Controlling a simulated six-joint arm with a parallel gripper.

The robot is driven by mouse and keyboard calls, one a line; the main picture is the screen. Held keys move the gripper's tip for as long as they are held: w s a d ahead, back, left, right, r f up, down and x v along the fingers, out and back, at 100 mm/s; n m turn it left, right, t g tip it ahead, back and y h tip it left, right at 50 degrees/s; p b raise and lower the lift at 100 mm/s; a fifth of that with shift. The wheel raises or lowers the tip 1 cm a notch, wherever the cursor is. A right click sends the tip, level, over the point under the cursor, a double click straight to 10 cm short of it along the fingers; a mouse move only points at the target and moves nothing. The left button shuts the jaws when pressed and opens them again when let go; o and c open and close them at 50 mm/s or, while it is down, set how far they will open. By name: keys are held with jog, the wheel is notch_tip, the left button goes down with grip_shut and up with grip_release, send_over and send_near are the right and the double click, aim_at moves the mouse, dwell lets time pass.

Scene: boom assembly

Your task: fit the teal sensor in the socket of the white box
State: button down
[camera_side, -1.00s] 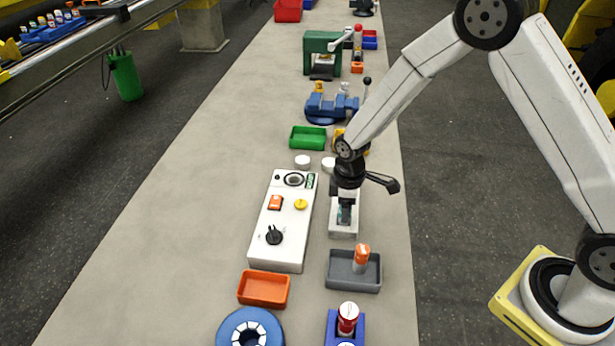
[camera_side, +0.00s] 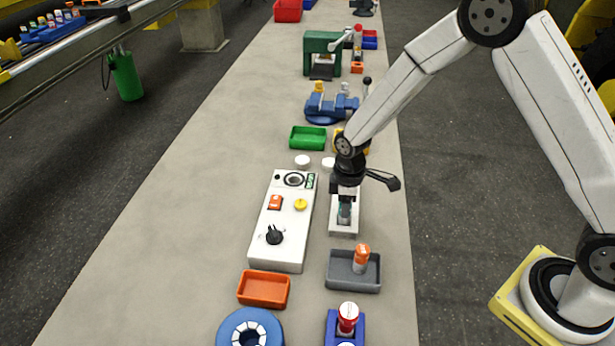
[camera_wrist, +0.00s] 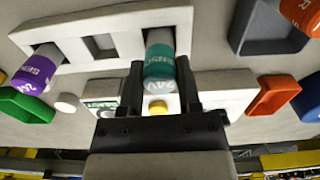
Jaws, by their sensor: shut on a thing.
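The teal sensor (camera_wrist: 159,62) is a cylinder with white lettering and a pale end, held between my gripper's two dark fingers. My gripper (camera_wrist: 160,72) is shut on it. In the wrist view the white box (camera_wrist: 125,18) has square openings. The sensor's pale end meets the box at the right-hand opening; its depth there cannot be told. A purple sensor (camera_wrist: 38,70) stands at the left opening.
A white control panel (camera_side: 283,222) with buttons lies just left of the box. A grey tray (camera_side: 353,272) with an orange-capped cylinder (camera_side: 362,257) is in front, beside an orange tray (camera_side: 264,289). A green tray (camera_side: 308,138) and blue vise (camera_side: 331,108) are behind.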

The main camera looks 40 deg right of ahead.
jog(key=shift+r, duration=2.9)
jog(key=shift+w, duration=0.1)
jog(key=w+a+r, duration=0.2)
jog(key=w+r, duration=0.1)
jog(key=w, duration=1.4)
jog(key=shift+w+r, duration=0.2)
jog(key=shift+f, duration=0.1)
jog(key=shift+f, duration=2.25)
jog(key=shift+f, duration=1.45)
